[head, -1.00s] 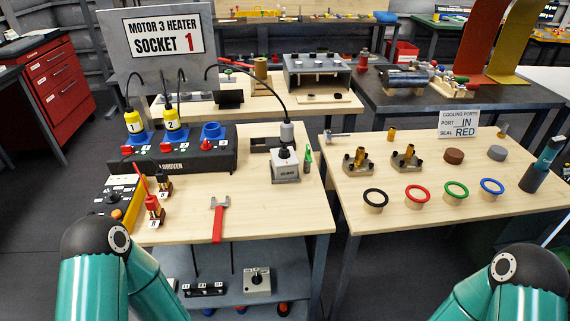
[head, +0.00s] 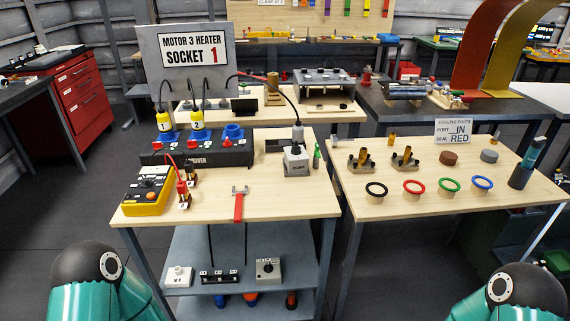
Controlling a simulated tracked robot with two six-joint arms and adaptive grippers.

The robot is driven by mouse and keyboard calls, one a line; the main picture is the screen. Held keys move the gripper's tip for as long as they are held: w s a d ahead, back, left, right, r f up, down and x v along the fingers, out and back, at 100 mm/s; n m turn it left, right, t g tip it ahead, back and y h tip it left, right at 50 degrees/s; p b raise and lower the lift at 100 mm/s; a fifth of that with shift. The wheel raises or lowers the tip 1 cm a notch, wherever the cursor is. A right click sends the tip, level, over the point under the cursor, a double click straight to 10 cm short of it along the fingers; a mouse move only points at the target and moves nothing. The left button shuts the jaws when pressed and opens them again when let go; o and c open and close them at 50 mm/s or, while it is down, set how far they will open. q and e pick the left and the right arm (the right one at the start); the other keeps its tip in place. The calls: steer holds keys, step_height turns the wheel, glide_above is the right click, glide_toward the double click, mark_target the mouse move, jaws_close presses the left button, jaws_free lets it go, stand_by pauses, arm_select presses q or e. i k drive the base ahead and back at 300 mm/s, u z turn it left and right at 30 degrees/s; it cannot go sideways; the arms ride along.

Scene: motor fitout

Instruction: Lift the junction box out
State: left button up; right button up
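No label in view reads junction box, so I cannot tell which box it is. On the lower shelf (head: 205,302) of the left workbench sit a small white box (head: 179,277), a dark terminal strip (head: 220,276) and a grey box with a black knob (head: 268,269). A grey box with a plug and cable (head: 297,162) stands on the bench top at the right. Only teal and black links of my two arms show at the bottom corners. Both of my grippers are out of view.
The right table (head: 440,205) carries coloured seal rings and brass fittings. Blue and orange items lie below the shelf. A floor gap separates the tables.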

mark_target(294, 163)
steer(key=u, duration=0.55)
steer(key=i, duration=0.4)
steer(key=u, duration=0.3)
